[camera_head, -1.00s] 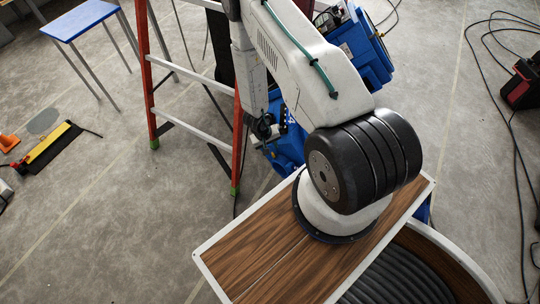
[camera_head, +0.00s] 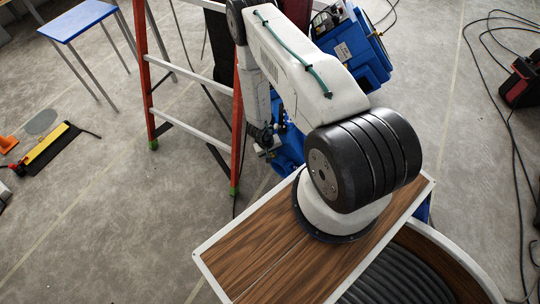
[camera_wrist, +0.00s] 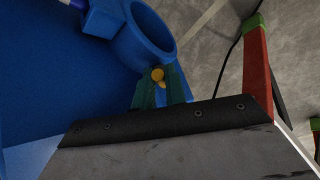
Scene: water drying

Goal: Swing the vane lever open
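A blue machine (camera_wrist: 50,70) fills the left of the wrist view, with a blue ring-shaped opening (camera_wrist: 148,38) on it. Below the ring is a small yellow knob (camera_wrist: 158,75). Two dark green upright pieces flank it; I cannot tell whether they are my fingers or part of the machine. A grey plate with a black screwed edge hides what is below. In the head view the blue machine (camera_head: 288,148) shows partly behind my arm. My gripper (camera_head: 268,148) is small and dark there, close against the machine; its opening and any contact are unclear.
A red-legged ladder (camera_head: 148,75) stands just left of my arm. Another blue machine (camera_head: 355,48) is behind the arm. A blue-topped table (camera_head: 78,20) is at the far left. Cables (camera_head: 490,70) lie on the right floor. The left floor is mostly open.

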